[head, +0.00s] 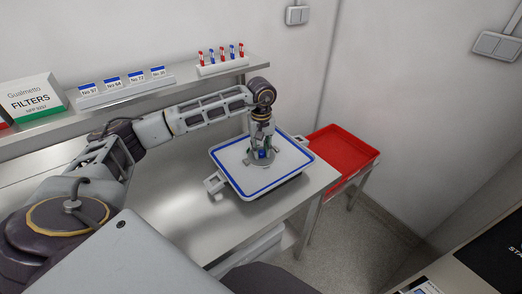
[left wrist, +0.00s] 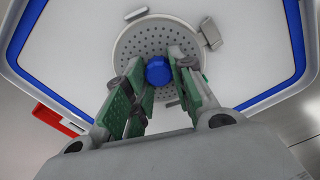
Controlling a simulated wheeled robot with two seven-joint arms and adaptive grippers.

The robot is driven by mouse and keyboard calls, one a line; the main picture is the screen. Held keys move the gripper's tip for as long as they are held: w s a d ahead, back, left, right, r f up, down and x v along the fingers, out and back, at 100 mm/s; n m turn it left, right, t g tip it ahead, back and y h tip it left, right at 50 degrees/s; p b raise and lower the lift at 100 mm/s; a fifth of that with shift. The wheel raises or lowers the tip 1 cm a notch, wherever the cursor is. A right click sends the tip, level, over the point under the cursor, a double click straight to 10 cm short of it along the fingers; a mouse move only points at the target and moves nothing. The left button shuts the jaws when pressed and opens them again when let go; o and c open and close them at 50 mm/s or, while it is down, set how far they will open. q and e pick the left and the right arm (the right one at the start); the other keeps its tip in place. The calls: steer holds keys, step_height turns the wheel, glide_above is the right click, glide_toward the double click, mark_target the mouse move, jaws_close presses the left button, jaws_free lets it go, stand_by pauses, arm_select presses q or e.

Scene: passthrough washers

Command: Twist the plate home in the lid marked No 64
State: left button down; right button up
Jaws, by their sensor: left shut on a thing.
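The lid (head: 229,161) is white with a blue seal around its edge and lies on the metal bench; it also fills much of the left wrist view (left wrist: 70,50). A round grey perforated plate (left wrist: 140,42) with small tabs at its rim sits at the lid's middle; it shows in the head view (head: 253,160) below my gripper. My left gripper (head: 262,153) points down over the plate. Its green-padded fingers (left wrist: 158,85) are shut on the blue knob (left wrist: 159,70) at the plate's centre. No number is readable on the lid. My right gripper is not in view.
A shelf at the back holds a row of number cards (head: 113,84), a rack of red and blue tubes (head: 221,61) and a filters box (head: 30,100). A red tray (head: 343,149) stands right of the bench. Bare bench lies left of the lid.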

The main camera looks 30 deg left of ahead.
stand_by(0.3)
arm_select(q)
steer(key=c, duration=0.6)
jaws_free()
steer(key=shift+c, duration=0.2)
steer(key=shift+r, duration=0.15)
steer(key=shift+r+p, duration=1.8)
steer(key=shift+r, duration=1.55)
